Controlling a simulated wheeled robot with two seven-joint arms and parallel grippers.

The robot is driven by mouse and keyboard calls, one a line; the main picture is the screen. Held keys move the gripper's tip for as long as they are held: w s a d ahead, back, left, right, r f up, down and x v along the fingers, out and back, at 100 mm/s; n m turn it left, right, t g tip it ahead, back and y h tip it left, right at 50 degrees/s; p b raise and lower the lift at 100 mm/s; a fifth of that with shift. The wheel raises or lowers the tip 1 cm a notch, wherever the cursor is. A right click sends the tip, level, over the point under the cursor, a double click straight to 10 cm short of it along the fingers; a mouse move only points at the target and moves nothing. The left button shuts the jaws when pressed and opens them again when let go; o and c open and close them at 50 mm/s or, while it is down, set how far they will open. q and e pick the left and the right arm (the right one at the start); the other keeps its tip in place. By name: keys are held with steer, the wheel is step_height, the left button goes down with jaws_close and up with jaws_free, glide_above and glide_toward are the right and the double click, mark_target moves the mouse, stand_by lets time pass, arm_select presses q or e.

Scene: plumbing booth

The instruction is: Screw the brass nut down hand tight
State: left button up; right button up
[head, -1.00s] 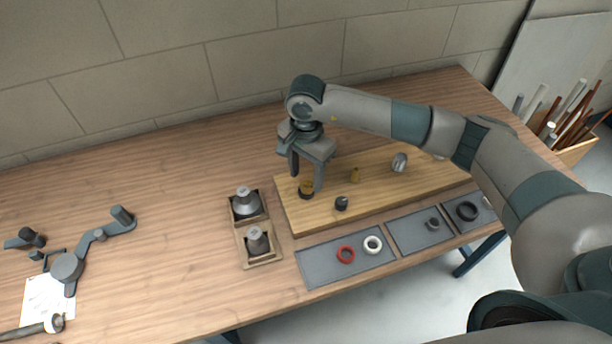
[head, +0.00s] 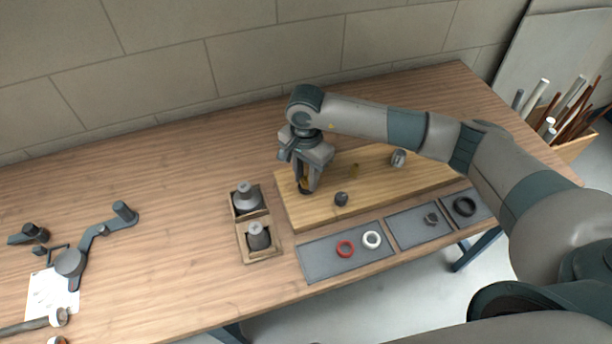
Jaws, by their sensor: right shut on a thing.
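The brass nut (head: 305,183) sits at the left end of the wooden board (head: 345,208), on a dark fitting that is mostly hidden by the fingers. My right gripper (head: 306,187) points down over it, with its fingers closed on either side of the nut. Only a small golden part of the nut shows between the fingers. How far down the nut sits on its thread cannot be seen. My left gripper is not in view.
A dark fitting (head: 341,199), a small brass piece (head: 355,170) and a grey metal fitting (head: 398,158) stand on the board. Grey trays in front hold a red ring (head: 345,248), a white ring (head: 371,239) and dark parts. Wooden holders (head: 270,256) with grey cones stand left.

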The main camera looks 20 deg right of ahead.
steer(key=shift+m, duration=0.3)
steer(key=shift+f+m+b, duration=0.1)
steer(key=shift+m+b, duration=0.6)
steer(key=shift+m, duration=0.6)
steer(key=shift+w+m, duration=0.1)
steer(key=shift+m, duration=0.5)
steer(key=shift+a+m, duration=0.1)
steer(key=shift+m, duration=0.2)
steer(key=shift+w+m+b, duration=0.15)
steer(key=shift+m+b, duration=0.6)
steer(key=shift+m, duration=1.05)
steer(key=o, duration=2)
steer(key=shift+c, duration=0.2)
